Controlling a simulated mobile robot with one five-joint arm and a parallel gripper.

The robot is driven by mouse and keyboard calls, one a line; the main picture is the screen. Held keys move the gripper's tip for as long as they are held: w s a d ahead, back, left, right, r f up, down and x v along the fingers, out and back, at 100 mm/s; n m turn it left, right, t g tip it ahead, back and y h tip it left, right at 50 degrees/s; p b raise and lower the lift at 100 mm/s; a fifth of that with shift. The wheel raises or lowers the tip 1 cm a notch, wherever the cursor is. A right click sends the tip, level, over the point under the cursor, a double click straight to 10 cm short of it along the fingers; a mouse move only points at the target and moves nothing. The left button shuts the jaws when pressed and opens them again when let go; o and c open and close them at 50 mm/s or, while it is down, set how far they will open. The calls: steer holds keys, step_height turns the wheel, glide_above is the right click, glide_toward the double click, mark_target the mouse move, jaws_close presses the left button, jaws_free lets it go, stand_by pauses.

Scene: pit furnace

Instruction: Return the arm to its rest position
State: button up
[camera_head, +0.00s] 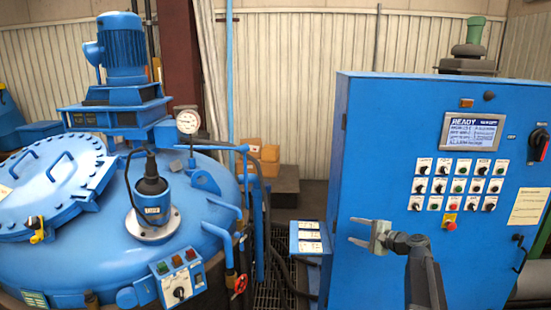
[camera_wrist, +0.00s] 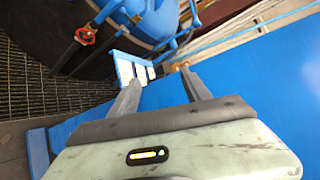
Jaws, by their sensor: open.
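My gripper (camera_head: 366,235) is in front of the lower left part of the blue control cabinet (camera_head: 385,150) in the head view. Its two fingers are spread and point left, with nothing between them. My arm rises from the bottom edge at the right to hold it. In the wrist view my gripper (camera_wrist: 155,85) also shows open and empty, with the blue cabinet surface (camera_wrist: 255,75) beside and under the fingers. A small blue box with white labels (camera_head: 309,238) lies beyond the fingertips, to their left.
A large blue furnace vessel (camera_head: 95,255) with a motor (camera_head: 122,45) and a gauge (camera_head: 188,122) fills the left. A red valve handle (camera_head: 240,284) sticks out at its right side. Floor grating (camera_head: 275,292) and hoses lie between vessel and cabinet. The cabinet carries a screen (camera_head: 472,131) and several buttons.

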steer(key=s+a+f+n+g+b, duration=0.2)
steer(key=s+a+f+n, duration=0.15)
steer(key=a+f, duration=0.3)
steer(key=s+a+f+n+g+h+b, duration=0.1)
steer(key=s+a+f+n+g+b, duration=0.15)
steer(key=s+a+f, duration=0.45)
steer(key=s+a+f+n+g+b, duration=0.25)
steer(key=a+f, duration=0.25)
steer(key=a, duration=0.4)
steer(key=s+a+f+n+g+h, duration=0.1)
steer(key=s+f+n+g+h, duration=0.1)
steer(key=s+f, duration=0.25)
steer(key=s+d+f+n+g+h, duration=0.2)
steer(key=s+d+n+g+h, duration=0.1)
steer(key=s+d, duration=0.7)
steer(key=shift+s+f+n+h, duration=0.25)
steer(key=shift+n+h, duration=0.5)
steer(key=shift+h, duration=0.35)
